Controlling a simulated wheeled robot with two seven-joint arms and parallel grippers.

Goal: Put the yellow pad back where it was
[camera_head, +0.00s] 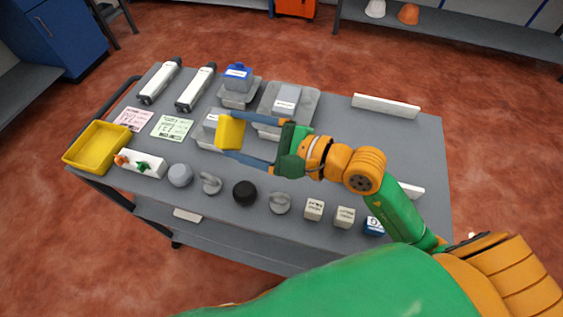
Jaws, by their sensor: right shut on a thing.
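The yellow pad (231,133) is held upright between the fingertips of my right gripper (226,133). The gripper's arm reaches in from the lower right. The pad shows in front of a grey block-like holder (207,139), which it and the fingers partly cover. I cannot tell whether the pad touches it. My left gripper is not in view.
The grey cart top (345,142) is bare right of centre. A yellow tray (97,147) stands at the left. Grey trays (307,100) with blocks are behind the gripper. Several knobs, including a black one (245,192), and small cubes (314,209) line the near edge. Two white tubes (195,90) lie at the back left.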

